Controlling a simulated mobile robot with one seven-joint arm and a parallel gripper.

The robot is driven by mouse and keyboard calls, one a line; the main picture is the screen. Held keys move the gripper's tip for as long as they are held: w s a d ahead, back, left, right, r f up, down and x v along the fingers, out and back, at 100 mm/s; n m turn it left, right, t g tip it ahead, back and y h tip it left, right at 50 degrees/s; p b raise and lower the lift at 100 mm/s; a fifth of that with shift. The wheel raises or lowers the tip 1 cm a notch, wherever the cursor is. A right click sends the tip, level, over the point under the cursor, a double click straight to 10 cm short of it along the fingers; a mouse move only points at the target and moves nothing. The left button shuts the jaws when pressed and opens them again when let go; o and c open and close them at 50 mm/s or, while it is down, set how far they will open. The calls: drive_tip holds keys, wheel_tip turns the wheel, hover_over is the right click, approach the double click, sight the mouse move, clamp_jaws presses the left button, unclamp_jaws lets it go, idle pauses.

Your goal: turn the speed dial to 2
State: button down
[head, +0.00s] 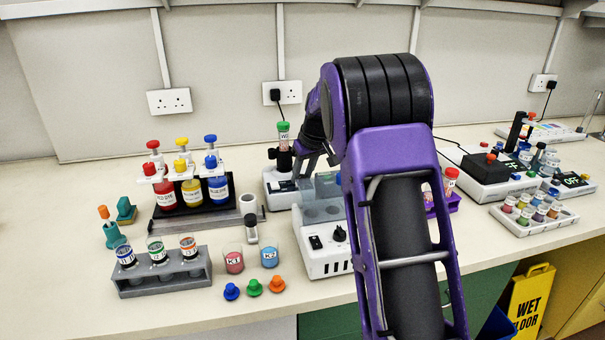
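A black dial (339,233) sits on the front of a white box-shaped device (328,262) with a clear lid, left of my arm. Behind it is a smaller white device (278,198) with a black holder on top. A green-capped tube (283,140) stands upright above that holder. I cannot tell which device carries the speed dial, and no dial numbers are readable. My gripper (300,168) is beside the smaller device, behind my purple forearm. Its fingertips are mostly hidden, so its opening and any contact do not show.
A rack of red, yellow and blue bottles (191,192) stands left. A grey rack (164,278) holds three small jars in front. Two small beakers (234,258) and loose caps (254,287) lie near the bench edge. More racks and a white device (487,174) stand right.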

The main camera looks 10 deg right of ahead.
drive_tip(key=n, duration=0.2)
drive_tip(key=n+y+p, duration=0.1)
drive_tip(key=n, duration=0.1)
drive_tip(key=shift+w+d+r+n+g+y, duration=0.1)
drive_tip(key=shift+d+n+g+y, duration=0.1)
drive_tip(key=shift+n+g+y, duration=0.15)
drive_tip(key=n+g+y+p, duration=0.1)
drive_tip(key=n, duration=0.2)
drive_tip(key=shift+p, duration=0.4)
drive_tip(key=shift+w+n+g+p, duration=0.1)
drive_tip(key=shift+n+g+p, duration=0.35)
drive_tip(key=shift+n, duration=0.6)
drive_tip(key=c, duration=0.5)
unclamp_jaws()
